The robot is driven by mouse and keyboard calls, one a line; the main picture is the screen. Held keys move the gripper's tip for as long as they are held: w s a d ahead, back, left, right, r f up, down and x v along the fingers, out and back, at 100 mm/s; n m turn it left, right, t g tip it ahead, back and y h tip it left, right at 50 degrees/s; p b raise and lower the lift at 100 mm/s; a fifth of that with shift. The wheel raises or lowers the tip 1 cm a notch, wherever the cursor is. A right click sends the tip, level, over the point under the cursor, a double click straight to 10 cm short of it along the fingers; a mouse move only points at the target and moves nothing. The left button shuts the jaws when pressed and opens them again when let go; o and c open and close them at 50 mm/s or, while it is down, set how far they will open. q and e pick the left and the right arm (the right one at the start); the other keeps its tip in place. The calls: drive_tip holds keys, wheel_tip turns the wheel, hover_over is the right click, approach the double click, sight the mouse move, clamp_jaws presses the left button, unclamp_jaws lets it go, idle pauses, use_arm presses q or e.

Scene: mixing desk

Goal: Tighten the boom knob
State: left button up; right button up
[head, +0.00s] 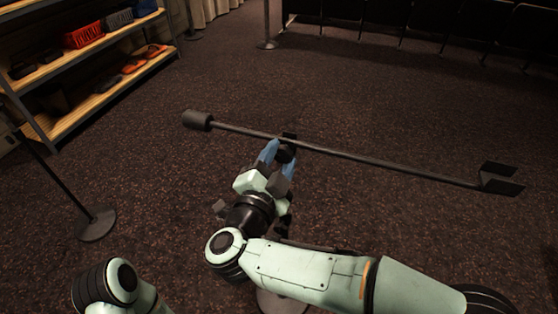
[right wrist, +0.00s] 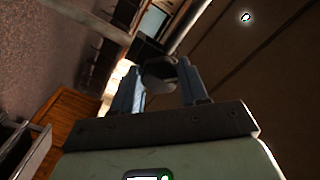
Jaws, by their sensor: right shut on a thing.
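The boom (head: 365,159) is a long dark bar that runs across the head view. It slopes down to the right, with a dark cylinder (head: 197,120) on its left end and a forked dark bracket (head: 500,180) on its right end. My right gripper (head: 279,157) is at the boom's middle joint, its two blue fingers shut on the small dark boom knob (head: 286,154). In the right wrist view the knob (right wrist: 160,73) shows as a dark shape between the fingers, partly in shadow. Only a part of my left arm shows at the lower left; its gripper is out of view.
A round stand base (head: 280,302) shows partly under my right arm. A pole with a round foot (head: 97,224) stands at left. A wooden shelf (head: 108,91) with bins is at the upper left. Dark seats (head: 430,22) line the back. The carpet between is clear.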

drive_tip(key=shift+f+m+b, duration=0.15)
drive_tip(key=shift+m+b, duration=0.25)
drive_tip(key=shift+m, duration=0.5)
drive_tip(key=m+b, duration=0.1)
drive_tip(key=m, duration=0.1)
drive_tip(key=shift+m, duration=0.4)
drive_tip(key=m+b, duration=0.1)
drive_tip(key=m, duration=0.1)
drive_tip(key=shift+m+b, duration=0.3)
drive_tip(key=shift+b, duration=0.1)
use_arm(q)
wheel_tip(320, 180, down, 7)
drive_tip(key=s+a, duration=0.1)
drive_tip(key=a, duration=0.1)
drive_tip(key=shift+s+a+r+g+b, duration=0.2)
drive_tip(key=shift+g+b, duration=0.15)
drive_tip(key=shift+g, duration=0.05)
use_arm(e)
drive_tip(key=shift+a+m, duration=0.1)
drive_tip(key=shift+m, duration=0.6)
drive_tip(key=o, duration=1.1)
drive_tip(key=shift+c, duration=0.2)
drive_tip(key=shift+r, duration=0.2)
use_arm(q)
drive_tip(key=shift+y, duration=0.3)
use_arm(e)
drive_tip(key=shift+s, duration=0.1)
